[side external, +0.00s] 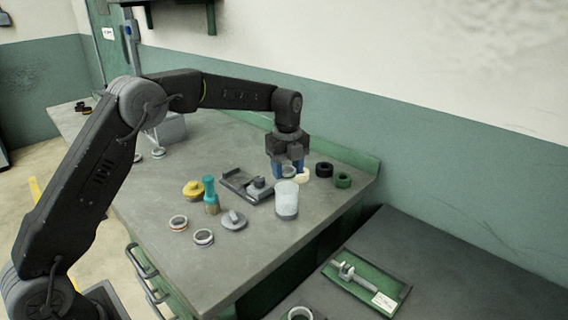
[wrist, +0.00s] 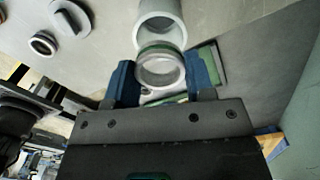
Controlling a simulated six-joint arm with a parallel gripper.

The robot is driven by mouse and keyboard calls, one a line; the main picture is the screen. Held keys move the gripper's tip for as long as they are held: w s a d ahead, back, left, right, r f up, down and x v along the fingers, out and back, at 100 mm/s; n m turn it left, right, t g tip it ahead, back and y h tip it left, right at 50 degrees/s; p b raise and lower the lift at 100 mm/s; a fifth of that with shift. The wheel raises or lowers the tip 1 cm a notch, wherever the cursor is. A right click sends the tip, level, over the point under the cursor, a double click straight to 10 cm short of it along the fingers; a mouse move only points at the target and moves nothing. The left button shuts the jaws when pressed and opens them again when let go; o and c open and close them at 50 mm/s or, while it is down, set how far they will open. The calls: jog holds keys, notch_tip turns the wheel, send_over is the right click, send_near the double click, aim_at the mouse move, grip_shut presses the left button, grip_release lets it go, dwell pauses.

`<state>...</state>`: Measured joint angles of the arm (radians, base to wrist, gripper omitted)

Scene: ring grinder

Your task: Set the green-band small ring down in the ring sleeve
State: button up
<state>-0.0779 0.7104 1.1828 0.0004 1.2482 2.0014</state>
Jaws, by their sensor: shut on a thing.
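My gripper (side external: 288,170) points down over the bench, its blue fingers shut on the green-band small ring (side external: 288,172). In the wrist view, the gripper (wrist: 160,82) holds this pale ring (wrist: 160,72) by opposite sides, with its dark green band showing along the upper edge. The ring sleeve (side external: 286,207), a pale upright cylinder, stands on the bench just below and nearer the side camera than the held ring. In the wrist view, the sleeve (wrist: 172,12) is just beyond the ring, which partly covers its open end. I cannot tell the exact gap between them.
A dark tray (side external: 236,183), yellow knobbed piece (side external: 193,190), teal-topped bottle (side external: 211,196) and grey knobbed disc (side external: 233,221) stand left of the sleeve. Two rings (side external: 178,223) (side external: 203,238) lie in front. Black (side external: 324,170) and green rings (side external: 342,180) lie right.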

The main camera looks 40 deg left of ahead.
jog(key=shift+f, duration=1.7)
jog(key=o, duration=1)
notch_tip(320, 180, up, 14)
send_over(287, 178)
jog(key=w+a, duration=0.2)
jog(key=shift+s+d, duration=0.2)
jog(key=shift+d, duration=0.05)
jog(key=shift+f, duration=0.1)
